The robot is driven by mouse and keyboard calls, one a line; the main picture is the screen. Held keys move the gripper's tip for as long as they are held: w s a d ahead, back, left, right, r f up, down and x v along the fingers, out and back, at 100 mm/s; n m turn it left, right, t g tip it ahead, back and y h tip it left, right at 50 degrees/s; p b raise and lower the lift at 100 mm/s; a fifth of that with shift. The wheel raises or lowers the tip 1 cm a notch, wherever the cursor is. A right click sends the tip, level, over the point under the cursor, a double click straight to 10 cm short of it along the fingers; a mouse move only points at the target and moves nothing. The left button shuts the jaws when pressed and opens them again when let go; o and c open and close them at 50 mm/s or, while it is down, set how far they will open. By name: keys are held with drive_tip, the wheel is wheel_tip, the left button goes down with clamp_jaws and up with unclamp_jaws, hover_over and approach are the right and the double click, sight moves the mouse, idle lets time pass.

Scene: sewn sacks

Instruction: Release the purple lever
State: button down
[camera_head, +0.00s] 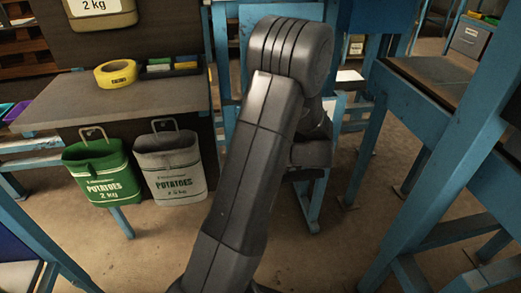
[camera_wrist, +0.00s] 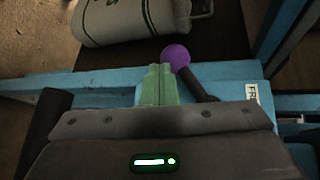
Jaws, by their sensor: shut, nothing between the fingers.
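The purple lever (camera_wrist: 176,56) shows in the wrist view as a round purple knob on a black stem. The stem slants down to the right and passes behind my gripper's body. My gripper (camera_wrist: 158,72) has green fingers, shut together with nothing between them. The fingertips are just left of the knob and close to it. I cannot tell whether they touch. In the head view my arm fills the middle, and I make out neither the lever nor my fingertips there.
A blue beam (camera_wrist: 80,84) with a partly hidden white label (camera_wrist: 251,93) runs across below the knob. A pale sack (camera_wrist: 130,18) lies beyond. In the head view, green (camera_head: 98,172) and white (camera_head: 170,165) potato sacks hang below a shelf (camera_head: 110,104) holding yellow tape (camera_head: 116,74).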

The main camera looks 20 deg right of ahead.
drive_tip(key=shift+w+a+r+y+p, duration=0.15)
drive_tip(key=shift+a+r+y, duration=0.05)
drive_tip(key=shift+a+r, duration=0.4)
drive_tip(key=shift+w+a+r+y+p, duration=0.1)
drive_tip(key=shift+a+r+y+p, duration=0.2)
drive_tip(key=shift+a, duration=0.35)
drive_tip(key=shift+a+r, duration=0.1)
drive_tip(key=shift+r, duration=0.15)
idle(1.4)
